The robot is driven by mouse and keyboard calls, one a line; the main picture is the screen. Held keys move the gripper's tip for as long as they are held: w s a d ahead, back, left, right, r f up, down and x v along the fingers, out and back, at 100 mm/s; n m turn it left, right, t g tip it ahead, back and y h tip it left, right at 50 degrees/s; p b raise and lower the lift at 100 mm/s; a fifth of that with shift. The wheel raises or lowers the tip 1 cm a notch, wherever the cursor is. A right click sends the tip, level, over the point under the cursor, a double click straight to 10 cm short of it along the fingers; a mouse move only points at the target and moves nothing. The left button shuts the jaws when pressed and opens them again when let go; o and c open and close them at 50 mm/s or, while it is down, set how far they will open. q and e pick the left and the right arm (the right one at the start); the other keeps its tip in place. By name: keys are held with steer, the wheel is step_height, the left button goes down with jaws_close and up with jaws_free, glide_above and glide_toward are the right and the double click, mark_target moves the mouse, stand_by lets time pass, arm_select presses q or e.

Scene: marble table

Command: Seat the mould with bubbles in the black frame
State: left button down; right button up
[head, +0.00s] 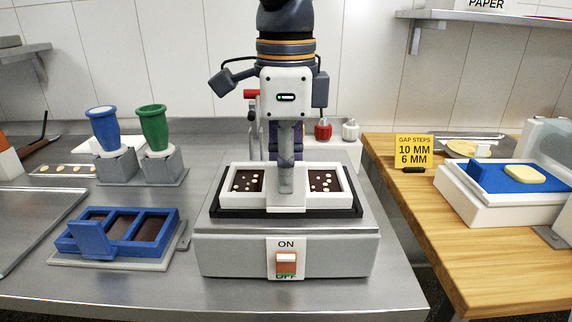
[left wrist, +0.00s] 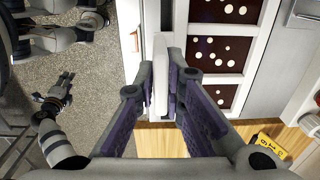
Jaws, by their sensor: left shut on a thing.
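The white mould (head: 240,200) has dark wells dotted with white bubbles. In the head view it lies level within the outline of the black frame (head: 216,212), on top of the grey machine (head: 225,258). I cannot tell whether its underside rests fully in the frame. My left gripper (head: 286,188) comes down over the mould's front middle and hides its middle well. In the left wrist view the gripper (left wrist: 162,95) is shut on the mould's white tab (left wrist: 160,70), and several bubbled wells show on the mould (left wrist: 244,45). A grey jointed arm of mine shows at the left.
The machine has an ON/OFF switch (head: 286,263) in front. A blue mould (head: 118,232) with dark wells stands on a pale base at left. Behind it are blue (head: 104,130) and green (head: 153,128) cups. A wooden counter (head: 440,225) with a white box (head: 490,205) is at right.

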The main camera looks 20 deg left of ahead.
arm_select(q)
steer(key=c, duration=1.6)
jaws_free()
step_height(320, 180, up, 12)
steer(key=shift+s, duration=0.15)
